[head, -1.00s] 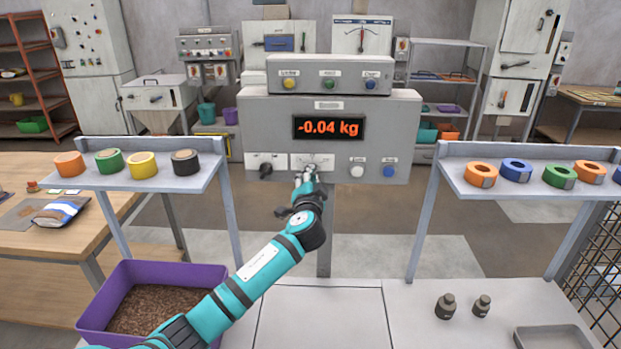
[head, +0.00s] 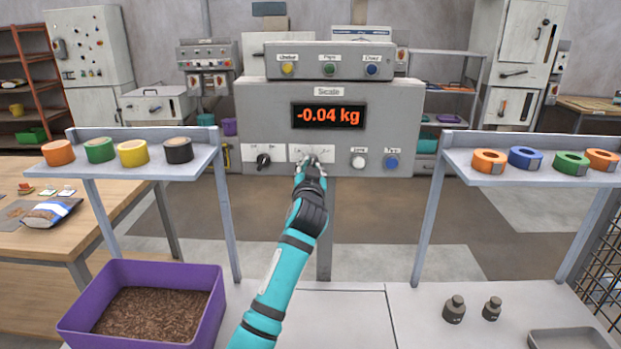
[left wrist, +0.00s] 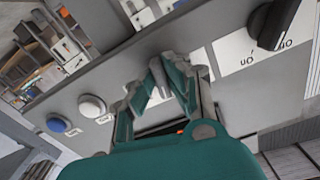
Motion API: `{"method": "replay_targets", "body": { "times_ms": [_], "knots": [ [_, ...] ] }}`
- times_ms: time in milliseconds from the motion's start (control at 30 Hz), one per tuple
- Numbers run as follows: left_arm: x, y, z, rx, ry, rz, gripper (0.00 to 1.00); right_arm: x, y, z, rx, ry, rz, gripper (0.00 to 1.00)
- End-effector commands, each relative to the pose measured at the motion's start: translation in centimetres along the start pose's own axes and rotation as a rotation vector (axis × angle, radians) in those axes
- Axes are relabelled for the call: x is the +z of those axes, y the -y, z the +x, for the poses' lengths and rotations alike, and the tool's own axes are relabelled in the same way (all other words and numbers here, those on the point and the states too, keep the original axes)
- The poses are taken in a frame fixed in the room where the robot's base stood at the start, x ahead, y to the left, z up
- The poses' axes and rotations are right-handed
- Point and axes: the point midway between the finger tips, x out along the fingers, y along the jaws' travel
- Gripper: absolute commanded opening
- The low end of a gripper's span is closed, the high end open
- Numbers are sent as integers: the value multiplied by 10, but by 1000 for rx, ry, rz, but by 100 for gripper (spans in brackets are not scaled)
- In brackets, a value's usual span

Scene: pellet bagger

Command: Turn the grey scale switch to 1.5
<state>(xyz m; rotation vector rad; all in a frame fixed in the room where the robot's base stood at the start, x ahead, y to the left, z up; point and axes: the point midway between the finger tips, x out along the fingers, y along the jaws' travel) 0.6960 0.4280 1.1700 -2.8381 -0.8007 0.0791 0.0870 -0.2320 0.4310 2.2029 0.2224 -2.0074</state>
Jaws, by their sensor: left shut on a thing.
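The scale box (head: 265,110) stands on a post at the back, and its red display (head: 328,116) reads -0.04 kg. The grey scale switch (left wrist: 160,78) sits on a white label plate (head: 297,150) low on the box's front. My left gripper (head: 311,163) is at this switch, and in the left wrist view its fingers (left wrist: 160,90) are closed around the grey knob. The fingers cover much of the plate, so I cannot read which mark the knob points to. My right gripper is out of view.
A black switch (head: 263,160) is left of the grey one; white (head: 358,161) and blue (head: 392,161) buttons are right of it. Shelves with tape rolls flank the box. A purple pellet bin (head: 205,312) and dark weights (head: 454,309) stand on the bench.

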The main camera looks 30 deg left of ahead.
Motion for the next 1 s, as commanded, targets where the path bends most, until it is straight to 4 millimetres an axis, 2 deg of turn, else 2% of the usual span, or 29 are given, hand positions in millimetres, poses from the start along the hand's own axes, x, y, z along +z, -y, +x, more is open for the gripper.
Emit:
{"method": "replay_targets", "body": {
  "times_ms": [100,400,933,967,1000],
  "knots": [
    [3,-2,0,1,3,-75,0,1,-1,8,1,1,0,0],
    [2,-2,0,2,5,-180,0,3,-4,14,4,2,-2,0],
    [2,-2,0,1,5,-200,0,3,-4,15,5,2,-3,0],
    [2,-2,0,1,5,-200,17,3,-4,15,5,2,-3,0],
    [2,-2,0,1,5,-199,22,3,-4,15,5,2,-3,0]
  ]
}}
